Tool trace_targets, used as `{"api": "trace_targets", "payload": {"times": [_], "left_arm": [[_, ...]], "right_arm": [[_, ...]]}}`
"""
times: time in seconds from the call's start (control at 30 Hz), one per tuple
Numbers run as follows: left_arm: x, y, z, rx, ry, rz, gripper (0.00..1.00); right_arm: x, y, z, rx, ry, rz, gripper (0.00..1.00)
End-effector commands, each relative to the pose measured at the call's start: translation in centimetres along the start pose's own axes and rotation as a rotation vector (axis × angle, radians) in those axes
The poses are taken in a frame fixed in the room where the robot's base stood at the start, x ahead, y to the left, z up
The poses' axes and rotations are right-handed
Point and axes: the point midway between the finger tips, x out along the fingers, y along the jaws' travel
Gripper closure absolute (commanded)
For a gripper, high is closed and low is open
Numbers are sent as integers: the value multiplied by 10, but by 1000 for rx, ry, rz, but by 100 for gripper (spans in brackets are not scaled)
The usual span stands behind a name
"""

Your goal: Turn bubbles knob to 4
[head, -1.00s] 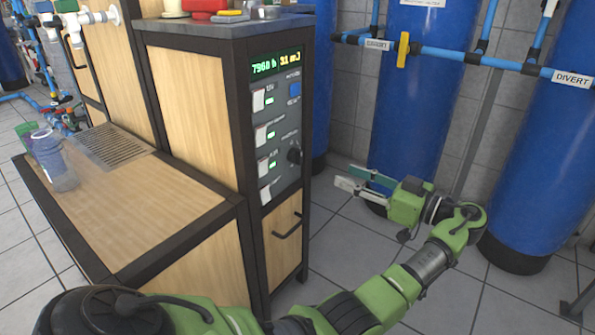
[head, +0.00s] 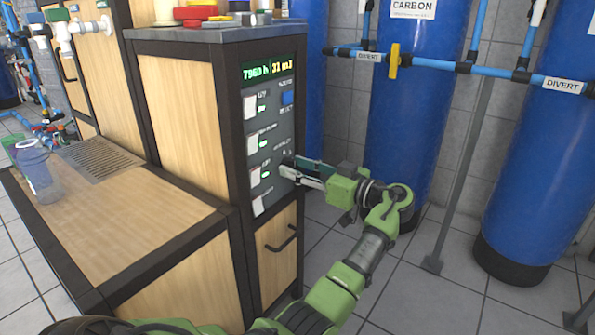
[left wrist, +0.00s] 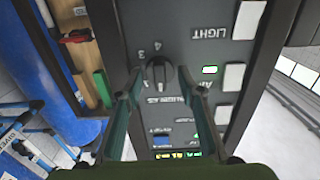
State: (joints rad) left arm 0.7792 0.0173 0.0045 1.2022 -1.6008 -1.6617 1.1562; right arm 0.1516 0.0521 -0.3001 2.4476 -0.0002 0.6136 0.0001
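The dark bubbles knob (left wrist: 159,73) is on the grey control panel (left wrist: 200,15) in the left wrist view, with small numerals around it and an upside-down label below it. A numeral that looks like 4 lies just above the knob in that view; the exact pointer setting is hard to tell. My left gripper (left wrist: 160,71) is open, one finger on each side of the knob, with small gaps showing. In the head view the left gripper (head: 287,168) reaches the panel (head: 270,125) from the right and largely hides the knob. My right gripper is not in view.
White switches (head: 250,107) with green lights line the panel beside the knob, under a lit display (head: 268,70). Blue tanks (head: 415,110) and pipes stand behind the arm.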

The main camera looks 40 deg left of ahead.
Motion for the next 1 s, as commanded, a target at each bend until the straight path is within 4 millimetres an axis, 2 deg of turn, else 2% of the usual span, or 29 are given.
{"api": "trace_targets", "payload": {"times": [0.23,0.27,0.37,0.8,1.0], "left_arm": [[1,0,0,0,0,0,64],[1,0,0,0,0,0,67],[1,0,0,0,0,0,93],[1,0,-3,59,0,0,93],[1,1,-5,185,-1,0,93]], "right_arm": [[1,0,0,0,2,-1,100],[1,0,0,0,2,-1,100],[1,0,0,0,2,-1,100],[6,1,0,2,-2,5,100],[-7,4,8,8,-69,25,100]]}}
